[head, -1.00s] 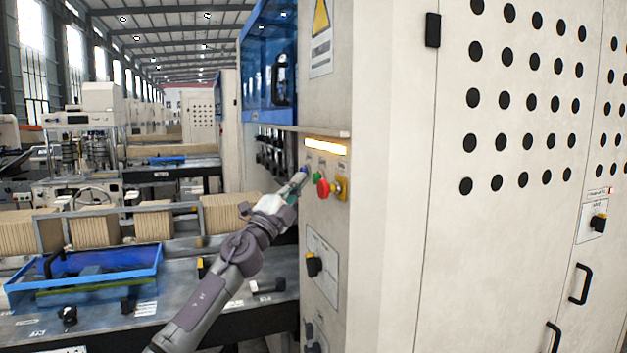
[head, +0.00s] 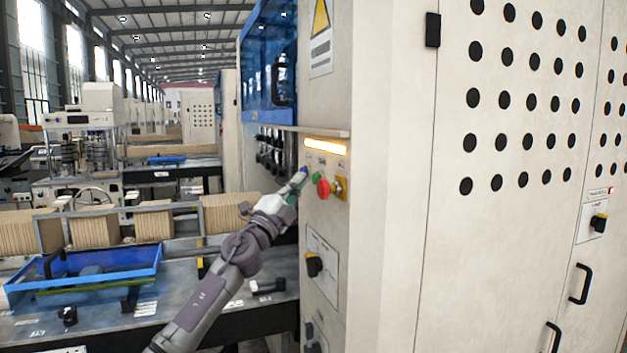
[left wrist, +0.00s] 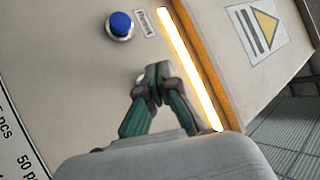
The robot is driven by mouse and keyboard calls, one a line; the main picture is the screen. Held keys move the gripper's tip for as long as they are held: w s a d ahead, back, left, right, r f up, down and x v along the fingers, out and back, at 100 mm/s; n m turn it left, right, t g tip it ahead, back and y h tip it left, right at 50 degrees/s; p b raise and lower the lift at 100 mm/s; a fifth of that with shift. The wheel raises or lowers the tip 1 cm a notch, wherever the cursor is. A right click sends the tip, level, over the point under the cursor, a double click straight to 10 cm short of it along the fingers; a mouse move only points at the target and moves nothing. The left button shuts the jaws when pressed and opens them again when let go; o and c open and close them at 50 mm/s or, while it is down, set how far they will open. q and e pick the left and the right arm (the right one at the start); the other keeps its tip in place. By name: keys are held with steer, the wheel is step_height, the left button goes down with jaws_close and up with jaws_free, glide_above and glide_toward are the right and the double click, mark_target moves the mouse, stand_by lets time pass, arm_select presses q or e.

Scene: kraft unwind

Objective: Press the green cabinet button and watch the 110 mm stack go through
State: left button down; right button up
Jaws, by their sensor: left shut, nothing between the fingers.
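The cabinet's control panel (head: 316,215) faces left in the head view. Its green button (head: 317,177) sits just above a red mushroom button (head: 323,188). My left gripper (head: 301,178) is shut and empty, with its tips just left of the green button. I cannot tell whether they touch the panel. In the left wrist view the shut fingertips (left wrist: 154,74) point at the panel below a blue button (left wrist: 119,26) labelled Reset. The green button is not visible there. Kraft stacks (head: 91,228) stand in a row at left. My right gripper is not in view.
A lit bar (head: 326,146) runs above the buttons, under a narrow ledge. A yellow-backed switch (head: 340,188) is right of the red button. A blue tray (head: 85,280) lies over the machine bed at left. A black knob (head: 313,265) sticks out lower on the panel.

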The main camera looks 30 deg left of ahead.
arm_select(q)
steer(key=shift+w+d, duration=0.1)
steer(key=shift+d, duration=0.05)
steer(key=shift+w+d, duration=0.15)
steer(key=shift+w, duration=0.05)
steer(key=shift+w+d, duration=0.4)
steer(key=shift+w, duration=0.05)
stand_by(0.9)
steer(key=shift+s+a, duration=0.55)
steer(key=shift+s, duration=0.2)
steer(key=shift+a, duration=0.1)
steer(key=shift+s+a, duration=0.8)
steer(key=shift+s, duration=0.15)
steer(key=shift+s+a, duration=0.75)
steer(key=shift+s, duration=0.2)
